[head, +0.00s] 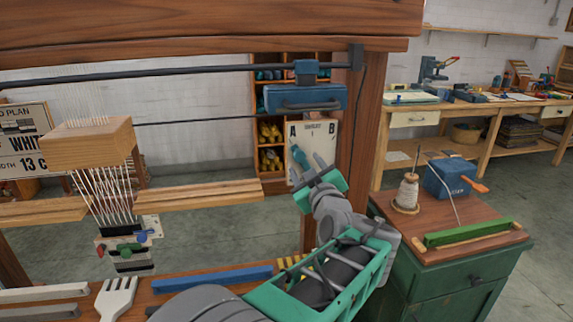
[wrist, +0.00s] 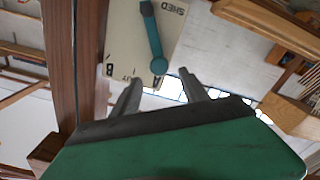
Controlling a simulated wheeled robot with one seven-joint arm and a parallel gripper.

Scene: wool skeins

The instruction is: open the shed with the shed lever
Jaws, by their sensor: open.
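The shed lever is a teal bar with a round end, on a cream plate (head: 325,145) marked A and B, fixed by the right post of the loom. The lever (head: 298,156) leans toward the A side in the head view. In the wrist view, the lever (wrist: 153,38) crosses the plate (wrist: 123,40), which appears upside down with the word SHED. My gripper (head: 309,167) is open and empty in front of the plate. In the wrist view my gripper's fingers (wrist: 160,78) point toward the lever's round end, which lies just beyond them; no contact is visible.
The loom's right post (head: 361,130) stands close to the right of the plate. A blue beater-like block (head: 305,97) hangs on a rod above. A green cabinet (head: 440,280) with a yarn cone stands at the right. Shelves of wool (head: 270,160) are behind.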

